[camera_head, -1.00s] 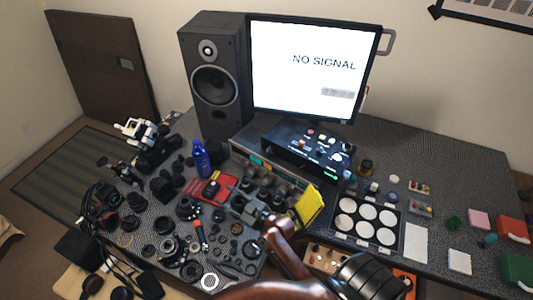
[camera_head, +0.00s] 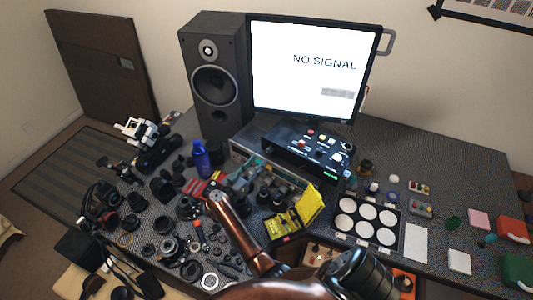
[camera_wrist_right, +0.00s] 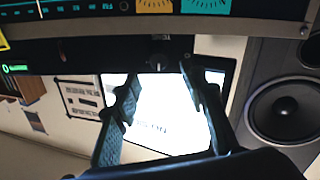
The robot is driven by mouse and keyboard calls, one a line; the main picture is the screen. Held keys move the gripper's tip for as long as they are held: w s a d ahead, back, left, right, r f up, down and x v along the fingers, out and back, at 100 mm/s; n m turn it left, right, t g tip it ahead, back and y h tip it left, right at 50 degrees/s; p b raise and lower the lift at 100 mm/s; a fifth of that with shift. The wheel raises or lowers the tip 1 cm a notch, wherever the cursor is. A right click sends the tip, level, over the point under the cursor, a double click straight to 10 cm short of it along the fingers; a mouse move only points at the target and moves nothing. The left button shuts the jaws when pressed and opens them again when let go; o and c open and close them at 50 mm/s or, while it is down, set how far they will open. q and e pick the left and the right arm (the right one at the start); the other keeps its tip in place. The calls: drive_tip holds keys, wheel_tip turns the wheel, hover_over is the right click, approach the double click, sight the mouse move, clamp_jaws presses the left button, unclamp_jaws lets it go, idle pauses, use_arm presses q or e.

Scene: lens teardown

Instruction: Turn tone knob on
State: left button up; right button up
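The radio-like receiver (camera_head: 238,150) stands below the monitor. Its front panel (camera_wrist_right: 95,28) fills the top of the right wrist view, turned upside down, with a lit scale and yellow and teal patches. My right gripper (camera_head: 246,176) is at the receiver's front in the head view, partly blended with dark parts there. In the wrist view its two fingers (camera_wrist_right: 160,76) are apart, with the knob between or just beyond the tips. Contact cannot be told. My left gripper is not in view.
A yellow case (camera_head: 300,213) stands open to the right of my arm. A blue bottle (camera_head: 201,158) and a speaker (camera_head: 213,75) are to the left. Many lens parts crowd the left front.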

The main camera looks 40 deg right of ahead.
sight(267, 152)
drive_tip(key=x, duration=0.7)
drive_tip(key=shift+d, duration=0.2)
drive_tip(key=shift+c, duration=0.6)
clamp_jaws()
